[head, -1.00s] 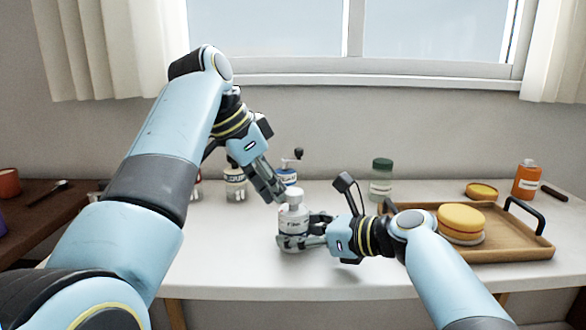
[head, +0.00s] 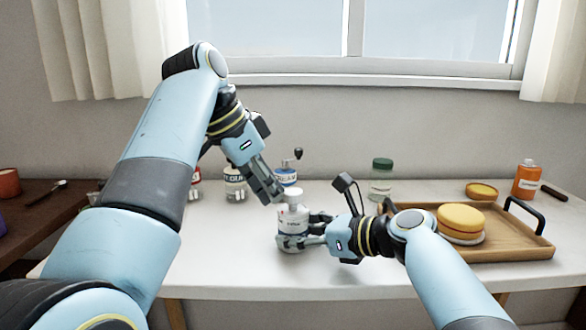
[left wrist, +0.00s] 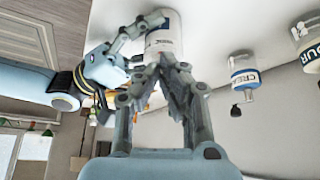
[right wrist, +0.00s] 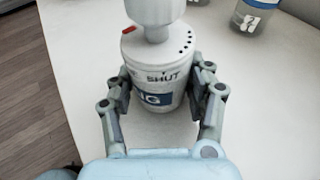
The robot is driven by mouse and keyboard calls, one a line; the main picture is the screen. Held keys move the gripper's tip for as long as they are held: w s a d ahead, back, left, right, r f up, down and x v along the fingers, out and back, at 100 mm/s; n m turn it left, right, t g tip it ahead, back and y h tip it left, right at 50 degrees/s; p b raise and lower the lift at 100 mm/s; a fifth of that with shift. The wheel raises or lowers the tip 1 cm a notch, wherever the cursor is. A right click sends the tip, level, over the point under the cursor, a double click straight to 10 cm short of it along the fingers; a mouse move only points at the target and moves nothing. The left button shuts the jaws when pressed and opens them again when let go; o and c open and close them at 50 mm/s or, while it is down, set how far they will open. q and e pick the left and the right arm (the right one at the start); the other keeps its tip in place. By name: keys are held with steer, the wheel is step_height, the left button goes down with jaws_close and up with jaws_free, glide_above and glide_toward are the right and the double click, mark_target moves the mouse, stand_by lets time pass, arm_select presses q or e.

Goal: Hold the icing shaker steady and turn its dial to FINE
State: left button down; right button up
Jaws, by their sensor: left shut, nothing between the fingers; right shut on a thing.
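The icing shaker (head: 291,222) stands upright on the white counter, a white canister with a blue label band and a pale knob on top. In the right wrist view the shaker (right wrist: 158,85) shows the word SHUT, a red mark on the left of its top and several dark holes. Which setting the red mark points to is unclear. My right gripper (head: 305,243) is shut on its body, fingers on either side. My left gripper (head: 273,200) is shut and empty, its tips close by the knob, upper left; whether they touch is unclear. The left wrist view also shows the shaker (left wrist: 165,38).
Behind stand a jar marked FLOUR (head: 235,183), a CREAM jar (head: 285,177) with a crank and a green-lidded jar (head: 381,180). A wooden tray (head: 510,245) with a yellow cake (head: 461,220) lies right. An orange bottle (head: 526,180) stands beyond it. The front left counter is clear.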

arm_select(q)
steer(key=shift+w+r, duration=0.1)
steer(key=shift+r, duration=2.7)
arm_select(e)
steer(key=o, duration=1.3)
